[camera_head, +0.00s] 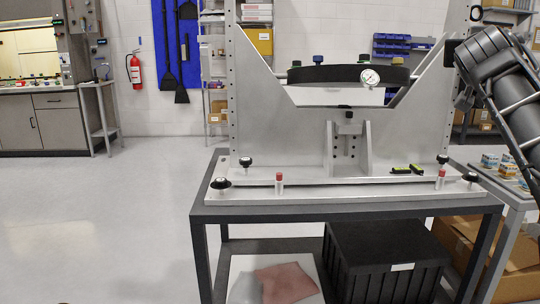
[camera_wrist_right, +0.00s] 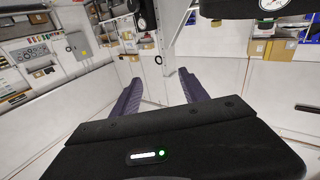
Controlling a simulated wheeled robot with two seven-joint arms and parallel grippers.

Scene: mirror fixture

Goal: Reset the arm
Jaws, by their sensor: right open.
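My right arm (camera_head: 510,90) comes in at the right edge of the head view, raised high. Its dark end overlaps the right upright of the mirror fixture in the picture; I cannot tell whether they touch. In the right wrist view, my right gripper (camera_wrist_right: 160,77) has its two dark purple fingers spread wide apart with nothing between them. The grey metal mirror fixture (camera_head: 265,120) stands on a dark-framed table (camera_head: 350,208), with a round dark ring (camera_head: 340,74) and a dial gauge (camera_head: 370,77) at its top. My left gripper is not in view.
A black crate (camera_head: 385,260) and a pinkish cloth (camera_head: 285,282) are on the table's lower shelf. A side table (camera_head: 510,185) with small boxes stands at the right, with a cardboard box (camera_head: 510,250) below. The floor (camera_head: 120,225) at left is clear.

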